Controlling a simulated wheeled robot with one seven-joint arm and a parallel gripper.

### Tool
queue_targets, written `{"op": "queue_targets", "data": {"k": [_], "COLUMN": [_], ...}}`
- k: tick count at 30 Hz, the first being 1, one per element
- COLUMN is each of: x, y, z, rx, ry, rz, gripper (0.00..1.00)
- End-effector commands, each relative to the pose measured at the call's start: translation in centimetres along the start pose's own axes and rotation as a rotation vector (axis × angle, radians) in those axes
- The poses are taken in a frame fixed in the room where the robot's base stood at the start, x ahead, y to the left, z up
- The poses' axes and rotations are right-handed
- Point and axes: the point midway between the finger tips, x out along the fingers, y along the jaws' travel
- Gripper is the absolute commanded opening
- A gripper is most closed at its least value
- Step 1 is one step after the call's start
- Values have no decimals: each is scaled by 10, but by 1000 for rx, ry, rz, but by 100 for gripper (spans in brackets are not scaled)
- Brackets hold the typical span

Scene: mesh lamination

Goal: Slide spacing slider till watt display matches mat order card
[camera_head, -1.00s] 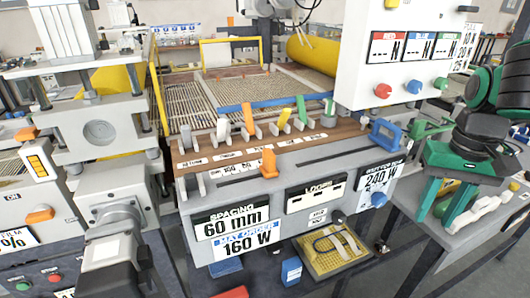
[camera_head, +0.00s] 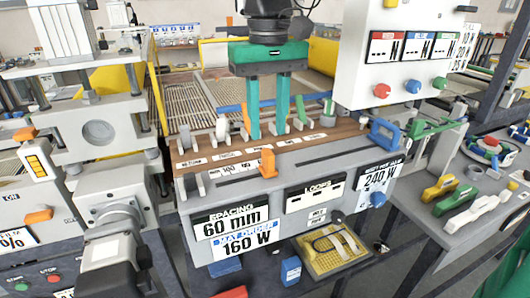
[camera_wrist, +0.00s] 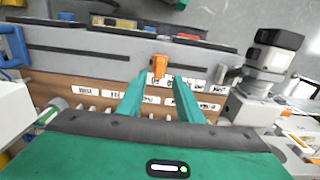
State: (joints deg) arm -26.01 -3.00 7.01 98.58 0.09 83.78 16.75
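The orange spacing slider (camera_head: 268,163) stands upright on the grey console top, and it shows in the wrist view (camera_wrist: 160,67). The spacing display (camera_head: 231,222) reads 60 mm. The mat order card (camera_head: 248,243) below it reads 160 W. The watt display (camera_head: 380,178) on the right of the console front reads 240 W. My gripper (camera_head: 268,135) is open and empty above the console, behind the slider in the head view. In the wrist view my gripper (camera_wrist: 158,85) has its fingers apart, and the slider appears just beyond the gap between them.
A row of levers, including an orange one (camera_head: 246,118), stands behind the slider near my fingers. A blue handle (camera_head: 384,134) sits at the console's right end. The white control box (camera_head: 405,60) hangs at the right. A yellow tray (camera_head: 330,250) lies below the console.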

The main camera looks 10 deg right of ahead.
Motion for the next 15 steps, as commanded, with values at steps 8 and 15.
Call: {"op": "queue_targets", "data": {"k": [8,15], "x": [49,71], "y": [1,1], "z": [0,0], "rx": [2,2], "ry": [-2,-1], "rz": [1,1], "gripper": [33,33]}}
